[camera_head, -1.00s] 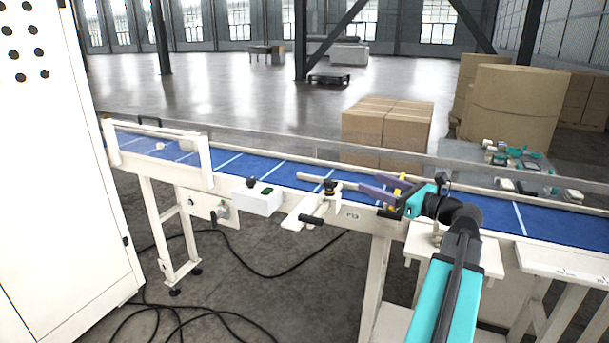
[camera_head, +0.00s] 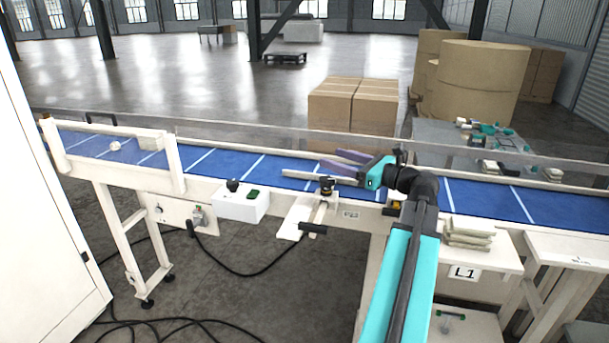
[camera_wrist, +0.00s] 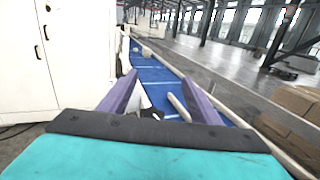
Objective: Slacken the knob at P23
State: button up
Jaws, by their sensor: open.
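A black knob (camera_head: 327,183) with a yellowish band stands upright on a pale bracket at the conveyor's near side. A small label (camera_head: 351,214), which seems to read P23, is just right of the bracket. A bar with a black handle (camera_head: 313,227) sticks out below the knob. My gripper (camera_head: 332,161) is above the belt, slightly above and right of the knob in the picture, apart from it as far as I can tell. In the wrist view its two purple fingers (camera_wrist: 160,88) are spread and empty.
The blue conveyor belt (camera_head: 222,166) runs across, with a guide bar (camera_head: 300,174) over it. A white control box (camera_head: 241,203) sits left of the bracket. A black and yellow part (camera_head: 395,207) is beside my arm. Cartons (camera_head: 350,112) stand behind.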

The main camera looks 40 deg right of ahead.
aim_at(333, 183)
jog(key=shift+w+a, duration=0.1)
jog(key=shift+a, duration=0.05)
jog(key=shift+f, duration=0.1)
jog(key=shift+f+p, duration=0.6)
jog(key=shift+f, duration=3.4)
jog(key=w, duration=0.2)
jog(key=w+a+p, duration=0.1)
jog(key=w, duration=0.2)
jog(key=shift+w+r+p, duration=0.2)
jog(key=shift+w+p, duration=0.05)
jog(key=shift+p, duration=0.05)
jog(key=shift+w+a+f, duration=0.1)
jog(key=shift+w+a, duration=0.15)
jog(key=shift+w, duration=0.7)
jog(key=c, duration=1.1)
jog(key=shift+o, duration=0.2)
